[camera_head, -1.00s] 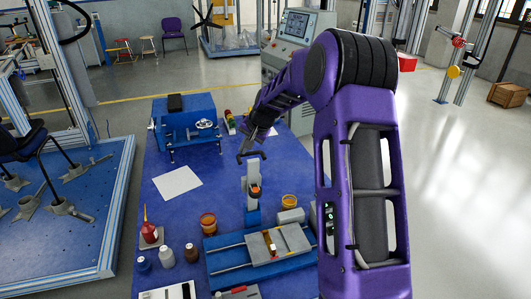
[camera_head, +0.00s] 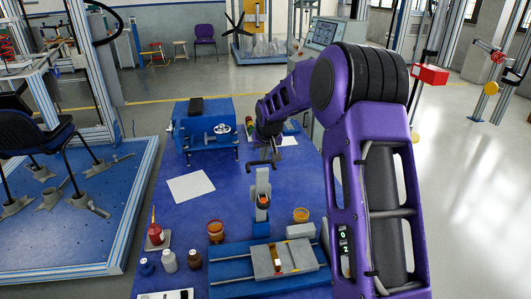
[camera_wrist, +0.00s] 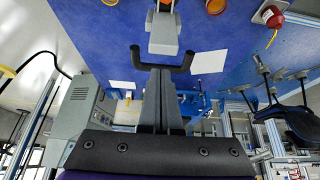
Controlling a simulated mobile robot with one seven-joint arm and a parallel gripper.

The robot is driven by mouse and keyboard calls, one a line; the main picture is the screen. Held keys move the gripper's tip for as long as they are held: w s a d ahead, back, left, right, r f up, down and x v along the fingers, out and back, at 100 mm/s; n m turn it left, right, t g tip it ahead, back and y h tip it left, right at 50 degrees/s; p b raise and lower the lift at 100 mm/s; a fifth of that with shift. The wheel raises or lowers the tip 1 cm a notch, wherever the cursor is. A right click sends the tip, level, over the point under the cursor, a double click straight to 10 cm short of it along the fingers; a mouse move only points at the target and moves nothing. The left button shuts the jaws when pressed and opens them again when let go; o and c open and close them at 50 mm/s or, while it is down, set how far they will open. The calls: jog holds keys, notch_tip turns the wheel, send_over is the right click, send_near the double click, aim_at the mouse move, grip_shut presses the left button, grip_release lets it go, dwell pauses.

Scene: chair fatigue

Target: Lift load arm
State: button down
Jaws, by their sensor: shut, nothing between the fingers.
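No part is plainly recognisable as a load arm. A pale grey upright piece with an orange spot (camera_head: 262,186) stands on the blue table behind a sliding fixture (camera_head: 282,258). It also shows as a grey block at the top of the wrist view (camera_wrist: 163,35). My gripper (camera_head: 263,163) is over the table, just behind the upright piece in the picture. In the wrist view my gripper (camera_wrist: 163,69) is shut, with dark fingertips flaring outward and nothing between them. The block lies just beyond the fingertips; I cannot tell whether they touch.
A blue machine (camera_head: 204,134) stands at the table's back left, with a white sheet (camera_head: 191,187) in front. A red bottle (camera_head: 155,235), small bottles and amber jars (camera_head: 301,215) stand near the front. A chair (camera_head: 30,130) is over the blue platform at left.

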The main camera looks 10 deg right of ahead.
jog(key=x, duration=0.5)
jog(key=shift+w+f, duration=0.1)
jog(key=shift+f, duration=0.05)
